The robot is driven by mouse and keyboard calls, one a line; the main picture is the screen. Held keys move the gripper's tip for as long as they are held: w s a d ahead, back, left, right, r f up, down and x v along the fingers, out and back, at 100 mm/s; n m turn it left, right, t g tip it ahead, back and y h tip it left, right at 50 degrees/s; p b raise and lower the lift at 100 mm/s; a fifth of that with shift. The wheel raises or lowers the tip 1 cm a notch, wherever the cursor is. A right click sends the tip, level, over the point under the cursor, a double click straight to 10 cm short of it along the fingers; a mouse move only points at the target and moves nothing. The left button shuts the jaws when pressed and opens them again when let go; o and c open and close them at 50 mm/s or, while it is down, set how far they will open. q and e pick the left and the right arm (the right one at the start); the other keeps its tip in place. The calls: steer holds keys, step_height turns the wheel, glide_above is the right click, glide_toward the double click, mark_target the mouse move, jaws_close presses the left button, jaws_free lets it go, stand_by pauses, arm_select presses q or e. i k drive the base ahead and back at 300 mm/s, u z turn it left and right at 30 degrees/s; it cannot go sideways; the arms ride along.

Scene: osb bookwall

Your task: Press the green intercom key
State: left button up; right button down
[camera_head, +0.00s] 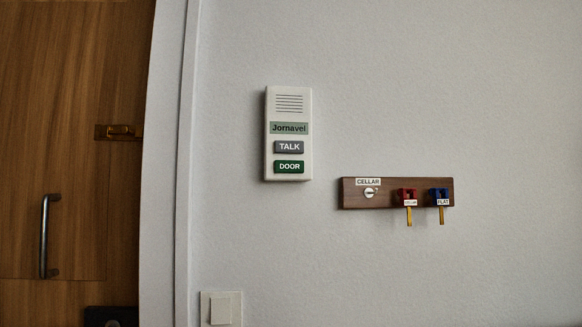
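The green intercom key (289,167), labelled DOOR, is the lowest key on the white intercom panel (305,120). The panel is fixed to the light wall, a little left of the middle of the head view. A grey key (289,147) labelled TALK sits just above the green one. Above that are a name strip (289,128) reading Jornavel and a slotted speaker grille (289,103). Nothing covers the green key. Neither of my grippers shows in the head view.
A light switch (221,309) is below the panel. A dark key board (370,205) with red and blue keys hangs right.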

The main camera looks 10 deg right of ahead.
mark_target(281, 166)
steer(key=u, duration=2.2)
steer(key=k, duration=0.35)
steer(key=z, duration=1.15)
